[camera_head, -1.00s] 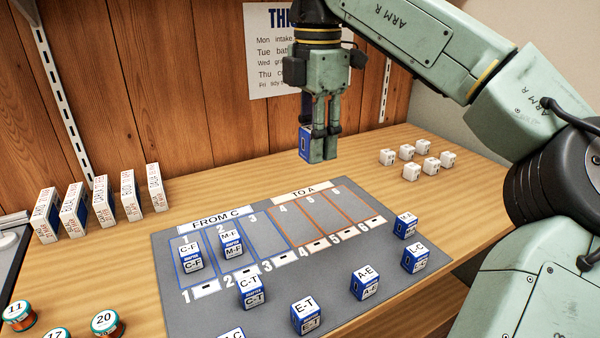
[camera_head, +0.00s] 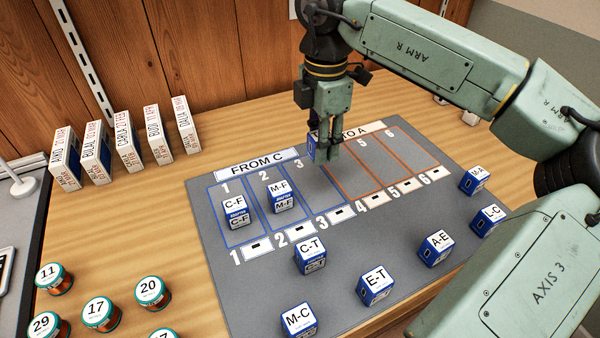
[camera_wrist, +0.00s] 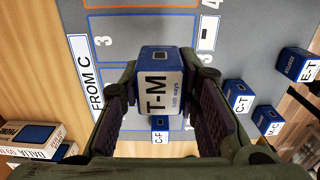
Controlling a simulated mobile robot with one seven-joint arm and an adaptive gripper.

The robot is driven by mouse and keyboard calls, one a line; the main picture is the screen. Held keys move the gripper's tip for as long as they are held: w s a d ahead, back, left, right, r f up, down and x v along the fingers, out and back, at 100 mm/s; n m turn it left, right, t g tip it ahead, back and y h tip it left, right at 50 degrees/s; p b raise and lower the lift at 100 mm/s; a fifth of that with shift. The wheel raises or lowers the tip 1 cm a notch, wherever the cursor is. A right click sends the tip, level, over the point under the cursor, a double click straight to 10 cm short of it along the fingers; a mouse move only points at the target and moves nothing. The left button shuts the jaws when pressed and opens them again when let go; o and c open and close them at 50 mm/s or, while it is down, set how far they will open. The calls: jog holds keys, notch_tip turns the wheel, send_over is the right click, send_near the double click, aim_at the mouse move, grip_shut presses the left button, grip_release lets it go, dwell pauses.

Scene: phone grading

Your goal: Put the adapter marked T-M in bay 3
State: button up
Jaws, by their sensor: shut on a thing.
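My gripper (camera_head: 326,152) is shut on a blue and white adapter box. In the wrist view its white face reads T-M, so it is the T-M adapter (camera_wrist: 158,92), held between both fingers. In the head view the adapter (camera_head: 312,146) shows only as a blue side, partly hidden by the fingers. It hangs above the grey mat (camera_head: 235,295), near the far end of bay 3 (camera_head: 318,182), by the border with bay 4. I cannot tell its exact height. Bay 3 shows no adapter on it.
Adapter C-F (camera_head: 237,212) is in bay 1 and M-F (camera_head: 281,196) in bay 2. C-T (camera_head: 310,255), E-T (camera_head: 375,285), A-E (camera_head: 436,248), M-C (camera_head: 299,320), L-C (camera_head: 488,220) and M-A (camera_head: 475,181) lie in front. Upright boxes (camera_head: 127,148) stand back left; jars (camera_head: 100,312) front left.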

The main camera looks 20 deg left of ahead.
aim_at(318, 191)
notch_tip(318, 191, down, 9)
jog(key=shift+s+p, duration=0.1)
jog(key=shift+p, duration=0.9)
jog(key=shift+f, duration=0.3)
jog(key=shift+f, duration=0.1)
jog(key=shift+f+b, duration=0.15)
jog(key=shift+b, duration=0.15)
jog(key=o, duration=1)
jog(key=shift+o, duration=0.2)
notch_tip(318, 191, up, 12)
jog(key=shift+r+b, duration=0.25)
jog(key=shift+b, duration=0.4)
